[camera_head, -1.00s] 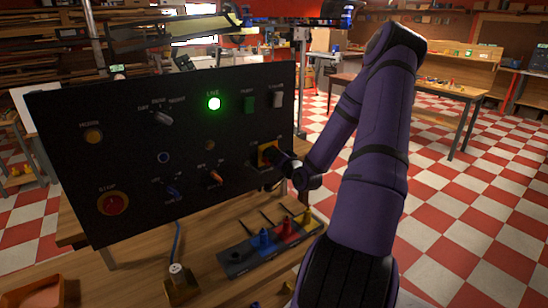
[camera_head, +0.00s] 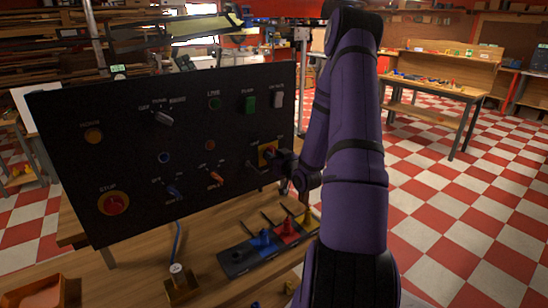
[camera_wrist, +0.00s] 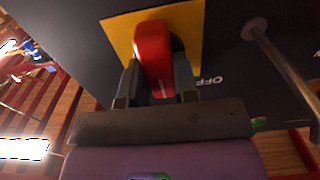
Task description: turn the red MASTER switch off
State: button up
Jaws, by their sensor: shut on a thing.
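The red MASTER switch (camera_wrist: 154,55) is a red handle on a yellow plate (camera_wrist: 190,22), at the right side of the black panel (camera_head: 120,150). In the wrist view my gripper (camera_wrist: 158,72) has its two fingers on either side of the red handle and is shut on it. An OFF label shows on the panel to the right of the handle. In the head view my gripper (camera_head: 284,162) is at the yellow plate and covers part of the switch. The LIVE lamp (camera_head: 214,104) above is dark.
A metal rod (camera_wrist: 270,45) sticks out from the panel right of the switch. Other panel controls include the red STOP button (camera_head: 114,203) and an orange-red toggle (camera_head: 216,176). A tray of coloured parts (camera_head: 265,248) lies on the bench below.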

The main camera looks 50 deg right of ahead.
jog(key=n, duration=0.8)
jog(key=shift+a+f+n, duration=0.1)
jog(key=shift+a+n, duration=0.05)
jog(key=shift+n, duration=0.15)
dwell(0.3)
jog(key=o, duration=0.9)
jog(key=v, duration=1)
jog(key=shift+s+a, duration=0.2)
jog(key=shift+s, duration=0.15)
